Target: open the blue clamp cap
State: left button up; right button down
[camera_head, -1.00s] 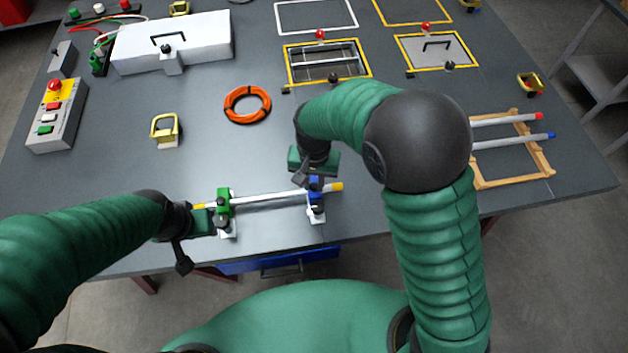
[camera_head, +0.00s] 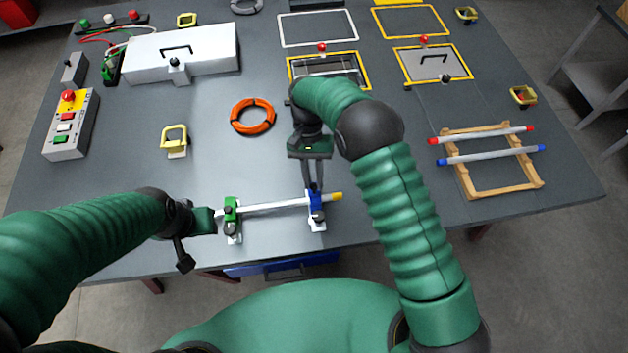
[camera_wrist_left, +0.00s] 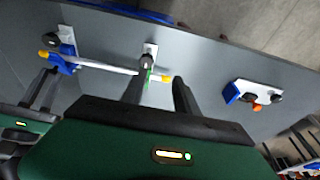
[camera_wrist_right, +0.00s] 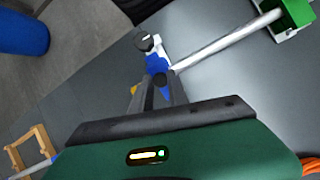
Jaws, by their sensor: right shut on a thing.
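The blue clamp (camera_head: 316,207) stands at the right end of a white rod (camera_head: 275,206) with yellow ends. Its blue cap (camera_wrist_right: 157,64) is at my right gripper's fingertips. My right gripper (camera_head: 314,184) reaches down from behind and is shut on the cap. The fingers hide part of the cap, so its angle is hard to tell. The green clamp (camera_head: 231,212) stands at the rod's left end. My left gripper (camera_wrist_left: 160,80) is beside that end, fingers apart, with the green clamp and a yellow rod tip visible between them.
An orange ring (camera_head: 253,117) and a yellow-handled block (camera_head: 175,140) lie behind the clamps. A wooden rack (camera_head: 490,160) with two rods is at the right. A button box (camera_head: 70,125) and a white case (camera_head: 182,55) are at the left. The table's front edge is close to the clamps.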

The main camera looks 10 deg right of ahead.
jog(key=shift+w+f+g+b, duration=0.15)
jog(key=shift+w+g+b, duration=0.3)
jog(key=shift+w+g, duration=0.15)
pick_arm(q)
jog(key=shift+f, duration=0.65)
pick_arm(e)
jog(key=shift+w, duration=0.1)
pick_arm(q)
jog(key=shift+s, duration=0.1)
jog(key=shift+c, duration=0.3)
